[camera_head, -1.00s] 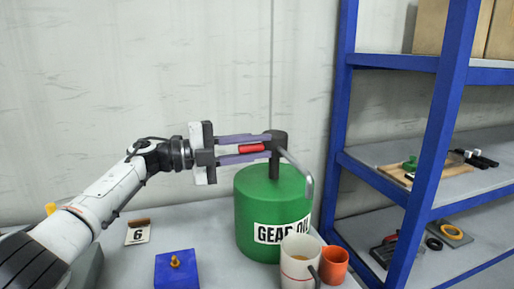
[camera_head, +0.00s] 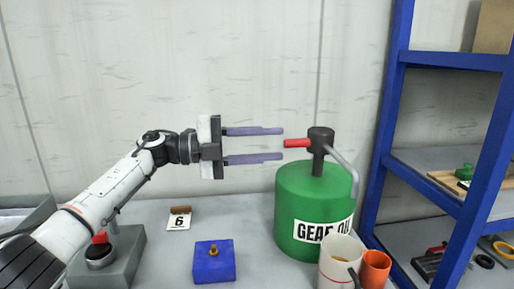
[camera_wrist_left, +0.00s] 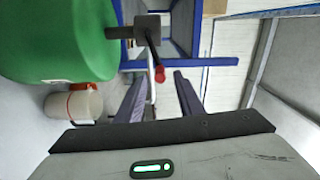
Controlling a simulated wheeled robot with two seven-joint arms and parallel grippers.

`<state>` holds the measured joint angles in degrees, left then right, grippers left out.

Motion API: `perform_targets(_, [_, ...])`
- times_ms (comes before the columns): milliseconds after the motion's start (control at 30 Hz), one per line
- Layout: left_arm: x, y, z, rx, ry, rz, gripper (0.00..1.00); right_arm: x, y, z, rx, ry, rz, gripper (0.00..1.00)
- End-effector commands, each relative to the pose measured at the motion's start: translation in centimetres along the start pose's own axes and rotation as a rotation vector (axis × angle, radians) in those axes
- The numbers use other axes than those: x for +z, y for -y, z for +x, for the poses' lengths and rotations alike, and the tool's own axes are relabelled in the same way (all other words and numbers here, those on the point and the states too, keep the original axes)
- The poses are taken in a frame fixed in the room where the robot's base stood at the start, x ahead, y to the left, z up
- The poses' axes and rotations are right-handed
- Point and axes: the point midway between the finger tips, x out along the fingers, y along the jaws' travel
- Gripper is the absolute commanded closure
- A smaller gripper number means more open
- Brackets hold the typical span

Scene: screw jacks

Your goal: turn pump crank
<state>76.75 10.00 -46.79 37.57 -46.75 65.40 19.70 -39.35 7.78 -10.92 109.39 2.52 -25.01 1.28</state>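The pump stands on a green drum (camera_head: 300,200) labelled GEAR OIL, with a dark pump head (camera_head: 320,140) and a bent grey spout on its right. The crank's red handle (camera_head: 297,143) points left from the head. My left gripper (camera_head: 282,144) is open and empty, left of the handle. Its two purple fingers lie one above the other, and their tips end just short of the red grip. In the left wrist view the red grip (camera_wrist_left: 160,74) shows near the fingertips, with the drum (camera_wrist_left: 55,40) at upper left. My right gripper is out of view.
A blue block (camera_head: 214,262), a number 6 card (camera_head: 179,222) and a grey box with a red button (camera_head: 101,240) are leftward. A blue shelf (camera_head: 393,110) stands right.

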Motion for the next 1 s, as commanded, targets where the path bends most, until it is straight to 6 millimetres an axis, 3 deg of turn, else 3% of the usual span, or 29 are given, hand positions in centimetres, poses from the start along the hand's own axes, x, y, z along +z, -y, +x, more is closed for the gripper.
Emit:
perform_targets(233, [0.0, 0.0, -2.4, -0.001, 0.000, 0.000, 0.66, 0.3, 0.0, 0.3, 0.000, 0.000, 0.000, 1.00])
perform_targets(1000, [0.0, 0.1, -2.5, -0.001, -0.001, 0.000, 0.66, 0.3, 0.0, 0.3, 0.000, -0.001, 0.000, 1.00])
